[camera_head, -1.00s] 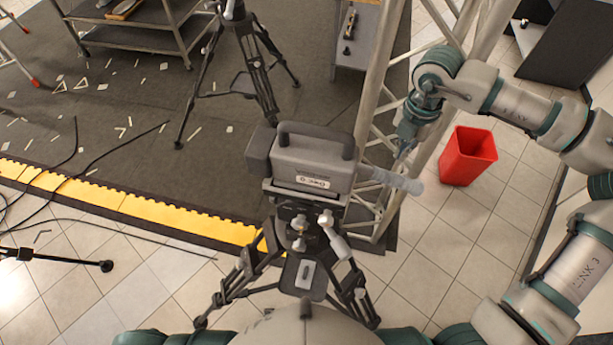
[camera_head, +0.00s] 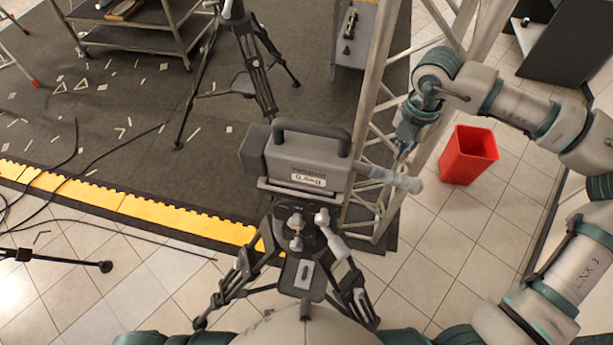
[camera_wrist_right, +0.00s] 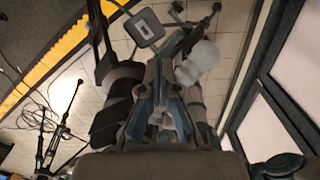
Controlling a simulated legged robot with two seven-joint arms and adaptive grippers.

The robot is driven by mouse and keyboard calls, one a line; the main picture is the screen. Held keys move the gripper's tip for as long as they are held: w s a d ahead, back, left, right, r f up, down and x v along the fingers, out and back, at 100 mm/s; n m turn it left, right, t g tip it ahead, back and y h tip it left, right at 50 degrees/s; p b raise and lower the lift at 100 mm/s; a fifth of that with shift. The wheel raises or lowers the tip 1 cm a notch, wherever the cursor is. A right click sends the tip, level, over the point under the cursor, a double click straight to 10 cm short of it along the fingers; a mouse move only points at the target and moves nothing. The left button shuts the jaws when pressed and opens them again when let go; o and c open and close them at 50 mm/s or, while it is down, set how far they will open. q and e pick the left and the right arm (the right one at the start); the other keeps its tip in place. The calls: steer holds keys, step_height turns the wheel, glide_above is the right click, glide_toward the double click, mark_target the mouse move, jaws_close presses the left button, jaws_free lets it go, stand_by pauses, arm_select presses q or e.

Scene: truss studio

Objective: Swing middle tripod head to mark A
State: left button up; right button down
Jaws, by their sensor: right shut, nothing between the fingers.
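A grey box camera (camera_head: 305,165) with a top handle sits on the near tripod's head (camera_head: 300,220), in the middle of the head view. My left gripper is out of view. I cannot make out a mark A.
Another tripod (camera_head: 240,60) stands behind on the dark mat. A metal truss (camera_head: 375,80) rises close beside my right gripper. A red bin (camera_head: 468,155) stands on the tiles to the right. Cables (camera_head: 75,170) lie at the left.

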steer(key=shift+s+a+f+b, duration=0.1)
steer(key=shift+s+f+b, duration=0.25)
steer(key=shift+f+b, duration=0.5)
steer(key=shift+s+d+f+b, duration=0.1)
steer(key=shift+s+f+b, duration=0.3)
steer(key=shift+f+b, duration=0.5)
steer(key=shift+s+a+f+b, duration=0.1)
steer(key=shift+s+f+b, duration=0.25)
steer(key=shift+f+b, duration=0.5)
